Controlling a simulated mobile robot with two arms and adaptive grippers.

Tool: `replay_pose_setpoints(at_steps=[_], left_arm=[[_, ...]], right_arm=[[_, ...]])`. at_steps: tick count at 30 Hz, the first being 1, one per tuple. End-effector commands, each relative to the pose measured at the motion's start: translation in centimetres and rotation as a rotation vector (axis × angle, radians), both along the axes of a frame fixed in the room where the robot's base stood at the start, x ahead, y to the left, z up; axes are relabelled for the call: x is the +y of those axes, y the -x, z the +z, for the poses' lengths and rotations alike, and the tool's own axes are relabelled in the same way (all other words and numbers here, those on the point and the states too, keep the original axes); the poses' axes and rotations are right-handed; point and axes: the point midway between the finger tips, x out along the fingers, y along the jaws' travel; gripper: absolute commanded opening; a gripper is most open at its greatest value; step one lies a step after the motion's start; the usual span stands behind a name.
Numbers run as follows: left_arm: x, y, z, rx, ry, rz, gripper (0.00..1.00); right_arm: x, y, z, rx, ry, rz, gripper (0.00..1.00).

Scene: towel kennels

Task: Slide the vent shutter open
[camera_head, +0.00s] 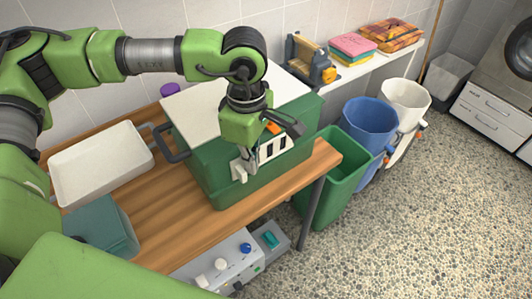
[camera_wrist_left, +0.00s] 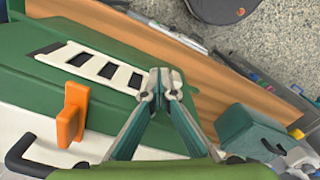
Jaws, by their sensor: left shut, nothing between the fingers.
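A green box (camera_head: 215,175) with a white top (camera_head: 205,105) stands on the wooden bench. Its front wall carries a white vent plate with several dark slots (camera_head: 272,147), and the plate also shows in the left wrist view (camera_wrist_left: 98,69). A white piece (camera_head: 238,171) shows at the plate's left end in the head view. An orange tab (camera_wrist_left: 72,115) stands up on the box near the plate. My left gripper (camera_head: 251,172) is shut and empty, pointing down in front of the box near the plate's left end. I cannot tell whether its tips (camera_wrist_left: 160,84) touch anything. My right gripper is not in view.
A black handle (camera_head: 170,143) sticks out from the box's left side. A white tray (camera_head: 100,163) and a grey-green block (camera_head: 103,228) are on the bench (camera_head: 240,222). Green (camera_head: 345,175), blue (camera_head: 368,125) and white bins stand right of it. The floor beyond is clear.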

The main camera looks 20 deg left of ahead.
Motion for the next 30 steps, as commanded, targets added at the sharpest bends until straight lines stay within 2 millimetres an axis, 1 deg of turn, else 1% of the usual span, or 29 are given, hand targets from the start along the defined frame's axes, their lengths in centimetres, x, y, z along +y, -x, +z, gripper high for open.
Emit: replay_pose_setpoints(at_steps=[30], left_arm=[[-0.6,-0.8,7.7,0.0,-0.001,-0.001,0.0]], right_arm=[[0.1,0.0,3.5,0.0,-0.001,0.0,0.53]])
